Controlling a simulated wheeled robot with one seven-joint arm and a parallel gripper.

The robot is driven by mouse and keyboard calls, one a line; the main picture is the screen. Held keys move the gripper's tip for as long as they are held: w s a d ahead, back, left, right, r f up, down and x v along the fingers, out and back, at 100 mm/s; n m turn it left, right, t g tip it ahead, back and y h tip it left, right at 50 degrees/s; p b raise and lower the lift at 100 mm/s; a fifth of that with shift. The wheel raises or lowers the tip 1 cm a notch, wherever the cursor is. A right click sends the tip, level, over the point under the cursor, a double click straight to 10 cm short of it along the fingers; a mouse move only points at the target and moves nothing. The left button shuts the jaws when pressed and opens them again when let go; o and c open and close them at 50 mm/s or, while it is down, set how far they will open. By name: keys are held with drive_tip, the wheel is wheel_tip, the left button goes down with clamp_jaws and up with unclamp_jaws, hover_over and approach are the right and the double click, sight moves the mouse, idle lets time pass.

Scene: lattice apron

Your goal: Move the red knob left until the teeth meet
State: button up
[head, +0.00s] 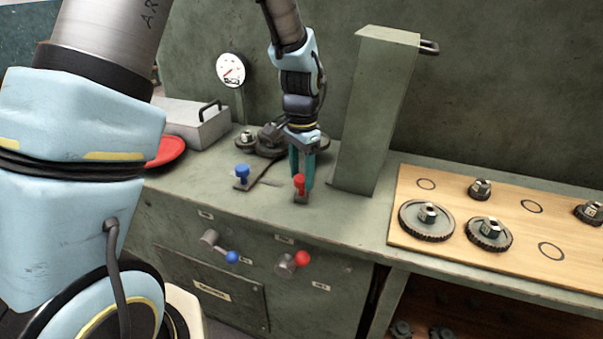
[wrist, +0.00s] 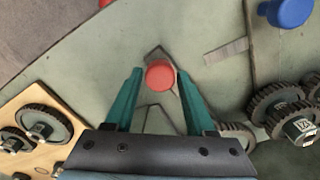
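The red knob (head: 300,181) stands on a small plate on top of the grey-green bench. It shows as a red disc in the wrist view (wrist: 160,75). My gripper (wrist: 160,86) is lowered over it with its teal fingers apart, one on each side of the knob. Narrow gaps seem to show between knob and fingers. Dark toothed gears (head: 268,142) sit on the bench behind my gripper, partly hidden by it. Gears also show at the right of the wrist view (wrist: 284,100). Whether the teeth meet I cannot tell.
A blue knob (head: 242,171) stands left of the red one. A square post (head: 372,110) rises close to the right of my gripper. Red-ball and blue-ball levers (head: 302,258) project from the bench front. A wooden board (head: 480,205) with loose gears lies right.

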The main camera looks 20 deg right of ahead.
clamp_jaws()
idle(1.0)
